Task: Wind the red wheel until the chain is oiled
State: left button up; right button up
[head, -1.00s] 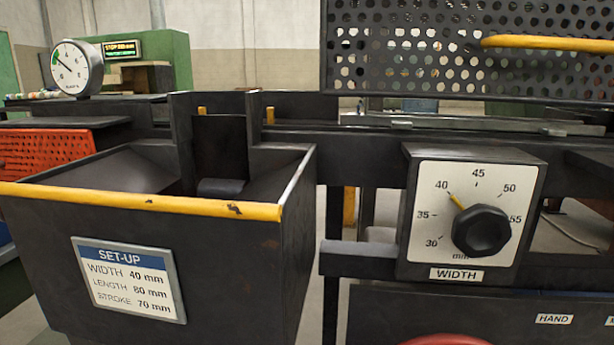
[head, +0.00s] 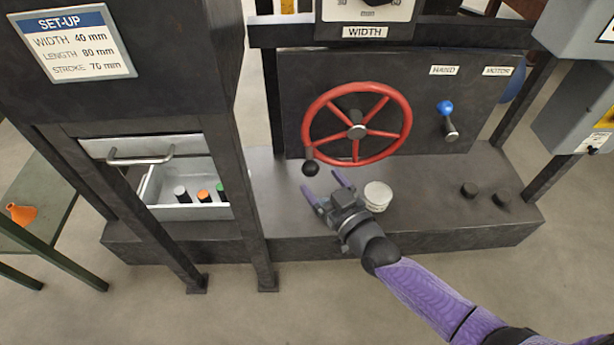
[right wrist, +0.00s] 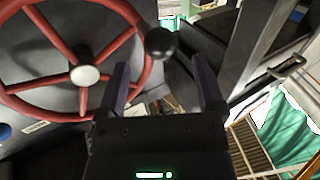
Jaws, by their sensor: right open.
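The red wheel (head: 401,117) stands upright on the front of a dark panel, with several spokes and a grey hub. Its black ball knob (head: 311,168) is at the lower left of the rim. My right gripper (head: 324,183) is open and empty, its purple fingers just below the knob and apart from it. In the right wrist view the wheel (right wrist: 76,113) fills the left side. The knob (right wrist: 160,43) shows there beyond and between the fingertips (right wrist: 160,66). I cannot make out the chain. My left gripper is out of view.
A blue-knobbed lever (head: 446,110) is right of the wheel, between HAND and MOTOR labels. A pale round tin (head: 378,194) stands on the base ledge (head: 420,207) beside my right gripper. An open drawer (head: 181,213) with several small cylinders is at left, near a frame leg (head: 242,200).

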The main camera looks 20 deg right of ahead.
aim_at(310, 167)
jog(key=b+x, duration=0.1)
jog(key=x, duration=0.3)
jog(key=shift+w, duration=0.1)
grip_shut()
